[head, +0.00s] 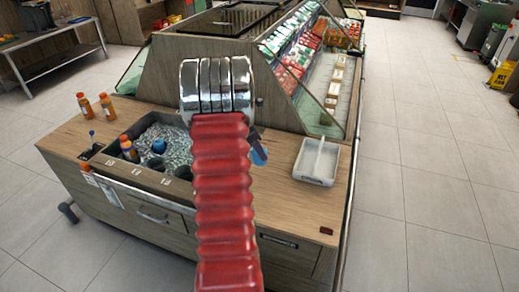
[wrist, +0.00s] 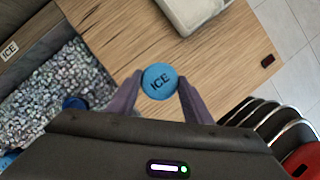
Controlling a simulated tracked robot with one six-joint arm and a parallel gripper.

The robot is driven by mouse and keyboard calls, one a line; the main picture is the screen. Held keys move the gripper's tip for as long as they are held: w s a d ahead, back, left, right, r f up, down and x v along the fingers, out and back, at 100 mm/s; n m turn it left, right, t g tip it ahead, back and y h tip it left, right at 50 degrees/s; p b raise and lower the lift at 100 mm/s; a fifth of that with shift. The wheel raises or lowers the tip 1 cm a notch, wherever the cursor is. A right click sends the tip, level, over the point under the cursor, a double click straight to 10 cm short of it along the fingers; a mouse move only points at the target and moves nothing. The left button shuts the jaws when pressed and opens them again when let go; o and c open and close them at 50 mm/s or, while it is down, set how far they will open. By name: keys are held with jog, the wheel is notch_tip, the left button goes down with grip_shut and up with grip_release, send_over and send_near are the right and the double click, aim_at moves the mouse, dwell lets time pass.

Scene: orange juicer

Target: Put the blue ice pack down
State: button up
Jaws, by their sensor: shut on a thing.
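The blue ice pack (wrist: 159,81), round with "ICE" on its face, is between the two fingertips of my gripper (wrist: 158,87) in the wrist view. The gripper is shut on it. Bare wooden counter (wrist: 200,50) shows behind the pack; I cannot tell how high above it the pack is. In the head view my red arm hides most of the gripper. A bit of blue (head: 259,154) shows just right of the arm, over the counter.
An ice-filled bin (head: 175,135) left of my arm holds an orange-capped bottle (head: 128,148) and another blue round thing (head: 158,146). A white tray (head: 317,160) stands on the counter at right. Orange bottles (head: 84,105) stand at the left. A glass display case (head: 310,75) rises behind.

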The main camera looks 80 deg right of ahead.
dwell(0.3)
jog(key=w+a+m+y, duration=0.1)
jog(key=w+a+m, duration=0.1)
jog(key=w+a, duration=1.2)
jog(key=w+a+m, duration=0.2)
jog(key=w+a, duration=0.8)
jog(key=w, duration=0.8)
jog(key=w+a+r+m, duration=0.1)
jog(key=w+a, duration=0.2)
jog(key=a, duration=0.9)
jog(key=w+a+r+m+y, duration=0.1)
jog(key=w+a, duration=0.2)
jog(key=a, duration=1)
jog(key=w+a+r+m+g, duration=0.1)
jog(key=w+a, duration=0.3)
jog(key=a, duration=0.9)
jog(key=shift+a+m+y, duration=0.2)
jog(key=shift+m+y, duration=0.2)
jog(key=shift+m, duration=0.1)
jog(key=shift+w, duration=0.1)
